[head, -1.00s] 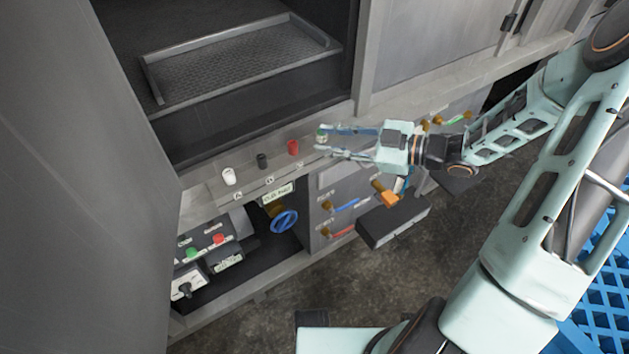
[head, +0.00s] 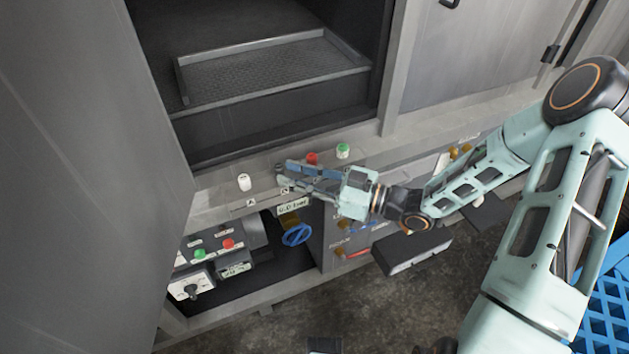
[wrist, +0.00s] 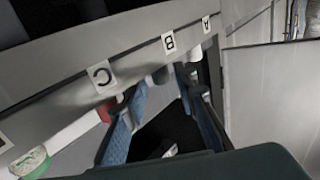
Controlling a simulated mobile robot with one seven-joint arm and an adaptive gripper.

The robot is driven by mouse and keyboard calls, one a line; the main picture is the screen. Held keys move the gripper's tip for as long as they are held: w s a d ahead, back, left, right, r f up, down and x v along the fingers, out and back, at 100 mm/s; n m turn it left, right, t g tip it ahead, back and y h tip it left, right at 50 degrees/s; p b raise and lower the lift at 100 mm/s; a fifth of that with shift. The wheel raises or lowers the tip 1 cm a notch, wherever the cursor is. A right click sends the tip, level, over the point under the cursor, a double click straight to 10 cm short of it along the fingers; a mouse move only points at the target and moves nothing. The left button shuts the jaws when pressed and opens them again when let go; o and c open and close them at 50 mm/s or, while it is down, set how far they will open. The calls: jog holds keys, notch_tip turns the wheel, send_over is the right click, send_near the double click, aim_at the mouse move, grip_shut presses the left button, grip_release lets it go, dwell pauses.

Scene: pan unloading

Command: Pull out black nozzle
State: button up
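The black nozzle (wrist: 161,75) shows as a dark stub below the label B in the wrist view. In the head view it is hidden behind my gripper (head: 279,174). In the wrist view my gripper (wrist: 161,78) is open, with one blue finger on each side of the black nozzle. I see a gap between the fingers, but I cannot tell whether either one touches it. The white nozzle (head: 244,182) stands to the left of my gripper and the red nozzle (head: 311,158) stands just behind the fingers.
A green-topped nozzle (head: 343,151) is farther right on the same ledge. Below the ledge are a blue valve wheel (head: 297,235) and a control box with buttons (head: 215,247). A dark tray (head: 270,75) lies in the open compartment above. A grey panel fills the left.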

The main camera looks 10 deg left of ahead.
aim_at(284, 172)
jog(key=shift+x, duration=1.9)
jog(key=shift+w, duration=0.1)
jog(key=shift+c, duration=0.4)
grip_shut()
